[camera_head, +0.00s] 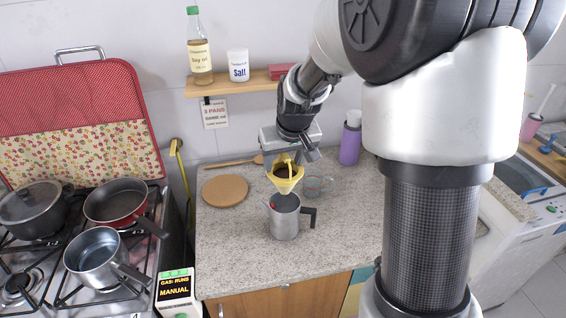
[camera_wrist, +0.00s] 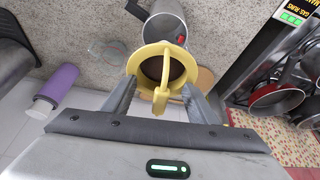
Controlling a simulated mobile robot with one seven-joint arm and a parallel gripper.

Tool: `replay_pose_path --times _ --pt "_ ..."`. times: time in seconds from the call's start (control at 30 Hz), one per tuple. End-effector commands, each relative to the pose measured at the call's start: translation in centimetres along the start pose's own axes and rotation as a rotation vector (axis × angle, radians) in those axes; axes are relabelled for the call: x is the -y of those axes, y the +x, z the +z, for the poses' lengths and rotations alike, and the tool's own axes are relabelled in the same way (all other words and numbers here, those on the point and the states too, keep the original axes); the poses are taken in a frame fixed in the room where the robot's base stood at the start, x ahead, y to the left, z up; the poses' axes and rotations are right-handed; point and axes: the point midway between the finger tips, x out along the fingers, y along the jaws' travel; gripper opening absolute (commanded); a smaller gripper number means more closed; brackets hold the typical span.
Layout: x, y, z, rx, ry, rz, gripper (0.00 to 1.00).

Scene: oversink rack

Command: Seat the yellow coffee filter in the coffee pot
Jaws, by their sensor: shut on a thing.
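The yellow coffee filter (camera_head: 285,181) is a cone with a wide rim and a handle, dark inside. My gripper (camera_head: 300,158) is shut on it and holds it upright above the coffee pot. In the wrist view the filter (camera_wrist: 160,70) sits between the two fingers of my gripper (camera_wrist: 160,98), its handle towards me. The grey metal coffee pot (camera_head: 284,220) stands on the counter with its black handle to the right. The cone's tip is at or just above the pot's open top; I cannot tell if they touch. The pot (camera_wrist: 166,22) is partly hidden behind the filter in the wrist view.
A round wooden board (camera_head: 225,190) lies left of the pot. A clear glass dish (camera_head: 318,184) is close behind it on the right, and a purple bottle (camera_head: 350,145) stands farther back. The stove with pans (camera_head: 97,257) is at the left. The counter front is clear.

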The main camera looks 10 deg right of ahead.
Motion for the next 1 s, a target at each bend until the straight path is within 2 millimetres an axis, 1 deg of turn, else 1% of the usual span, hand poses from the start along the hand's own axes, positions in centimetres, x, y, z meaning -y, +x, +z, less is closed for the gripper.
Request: replay_pose_path --times 0.03,0.7,0.9,1.0 --pt "0.0 0.7 0.3 0.0 0.0 0.0 0.3" --pt "0.0 5.7 2.4 0.0 0.0 0.0 0.3" --pt "0.0 7.0 2.9 0.001 0.0 0.0 0.3" --pt "0.0 7.3 3.0 0.0 0.0 0.0 0.3"
